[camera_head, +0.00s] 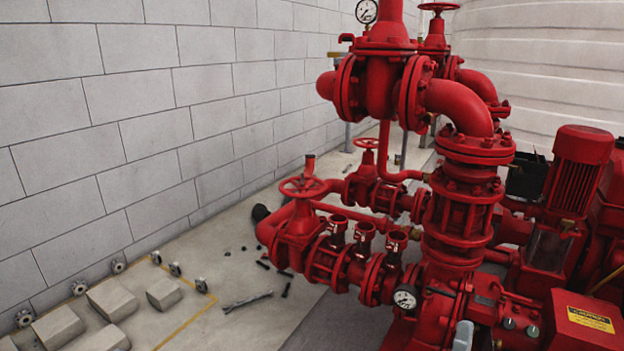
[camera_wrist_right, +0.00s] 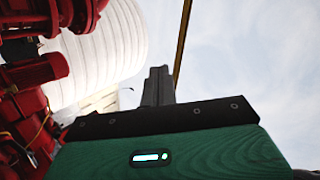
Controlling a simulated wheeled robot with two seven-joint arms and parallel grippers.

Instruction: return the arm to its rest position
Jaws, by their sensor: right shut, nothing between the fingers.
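My right gripper shows in the right wrist view (camera_wrist_right: 158,86) as dark fingers closed together, with nothing between them. They stand out past a black plate and a green housing, against pale sky. In the head view, a small grey piece (camera_head: 463,336) at the bottom edge, in front of the red pump set (camera_head: 468,190), looks like the tip of this gripper. The rest of the right arm is out of the head view. My left gripper and arm are not in view.
Red flanges and pipes (camera_wrist_right: 35,72) are at the left of the wrist view, beside a white ribbed tank (camera_wrist_right: 105,55). In the head view, grey blocks (camera_head: 113,299) and dark loose parts (camera_head: 247,301) lie on the floor by the block wall (camera_head: 120,120).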

